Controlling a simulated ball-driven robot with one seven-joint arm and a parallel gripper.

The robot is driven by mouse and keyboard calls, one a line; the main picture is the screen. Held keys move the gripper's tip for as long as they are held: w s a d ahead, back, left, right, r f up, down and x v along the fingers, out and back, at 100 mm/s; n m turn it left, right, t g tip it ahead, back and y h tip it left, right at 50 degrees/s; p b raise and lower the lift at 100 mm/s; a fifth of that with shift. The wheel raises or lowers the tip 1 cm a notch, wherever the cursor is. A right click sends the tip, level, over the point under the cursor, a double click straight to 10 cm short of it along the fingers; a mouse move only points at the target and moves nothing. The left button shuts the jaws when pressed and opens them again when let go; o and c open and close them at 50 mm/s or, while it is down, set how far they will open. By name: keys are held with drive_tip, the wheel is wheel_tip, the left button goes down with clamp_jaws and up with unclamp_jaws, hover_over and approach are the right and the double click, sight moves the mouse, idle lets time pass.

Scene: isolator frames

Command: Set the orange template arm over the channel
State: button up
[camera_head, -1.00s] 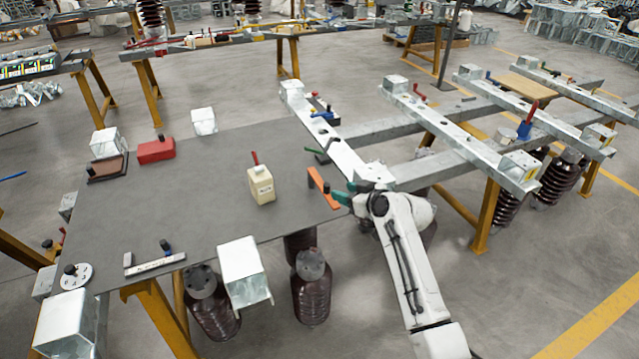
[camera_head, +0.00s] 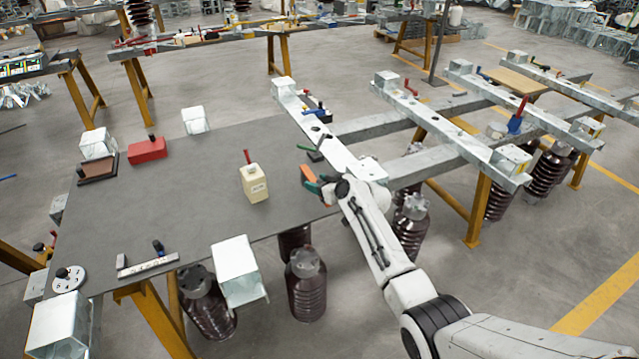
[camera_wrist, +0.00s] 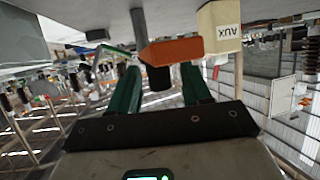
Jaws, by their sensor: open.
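The orange template arm (camera_head: 308,174) lies at the right edge of the grey table, beside the nearest pale steel channel (camera_head: 318,133). My gripper (camera_head: 320,188) is over its near end and hides part of it. In the wrist view the orange arm (camera_wrist: 182,51) lies just beyond the green fingertips, with a dark knob (camera_wrist: 157,78) on it. The open fingers (camera_wrist: 160,88) stand one on each side of the knob, with gaps showing; nothing is gripped. I cannot tell whether a finger touches the orange arm.
A cream AUX block (camera_head: 255,184) with a red handle stands close left of the orange arm. A green-handled clamp (camera_head: 314,152) and a blue one (camera_head: 316,109) sit along the channel. A red block (camera_head: 147,150) is farther left. The table's middle (camera_head: 190,205) is clear.

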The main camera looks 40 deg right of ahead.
clamp_jaws()
idle(0.3)
